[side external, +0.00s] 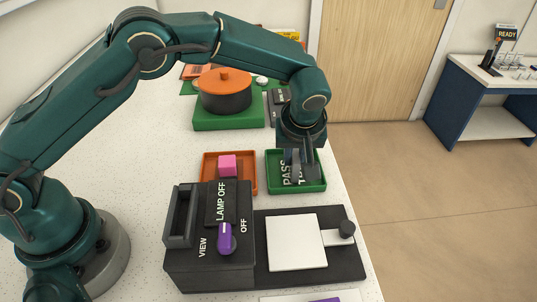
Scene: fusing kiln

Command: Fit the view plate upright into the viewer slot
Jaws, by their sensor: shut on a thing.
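My gripper (301,172) points down into the green tray (318,187) at the middle right. It is shut on a thin grey piece, mostly hidden by the fingers; I cannot tell clearly whether this is the view plate. The dark viewer box (212,268) stands in front, marked VIEW, LAMP OFF and OFF. Its upright dark frame with a slot-like opening (180,216) is at the left and looks empty. A purple knob (225,239) sits on the box. My gripper is behind and to the right of the box, apart from it.
A pink block (227,166) is in the orange tray (207,157) behind the box. An orange-lidded pot (224,91) stands farther back. White worktop is clear at left.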

